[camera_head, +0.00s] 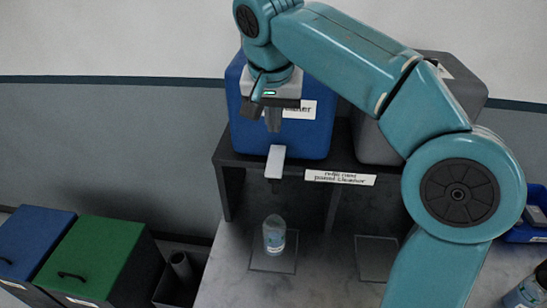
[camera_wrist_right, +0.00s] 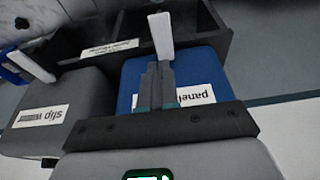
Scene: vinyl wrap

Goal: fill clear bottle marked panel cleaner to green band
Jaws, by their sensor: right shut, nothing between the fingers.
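A small clear bottle (camera_head: 274,236) with a bluish tint and a pale label stands upright on a square plate (camera_head: 259,264) below the blue dispenser (camera_head: 311,139). Its fill level and green band are too small to make out. The blue dispenser sits on a dark shelf, with a partly hidden label that reads "panel" in the wrist view (camera_wrist_right: 194,94). Its white tap lever (camera_head: 275,161) sticks out at the front, above the bottle. My right gripper (camera_head: 273,122) is shut and empty in front of the dispenser, just above the lever. My left gripper is not in view.
A grey dispenser (camera_head: 379,145), labelled "slip" in the wrist view (camera_wrist_right: 42,117), stands right of the blue one. A second square plate (camera_head: 377,259) is empty. Bins with blue (camera_head: 35,240) and green (camera_head: 91,256) lids stand at left. More bottles (camera_head: 527,291) stand at far right.

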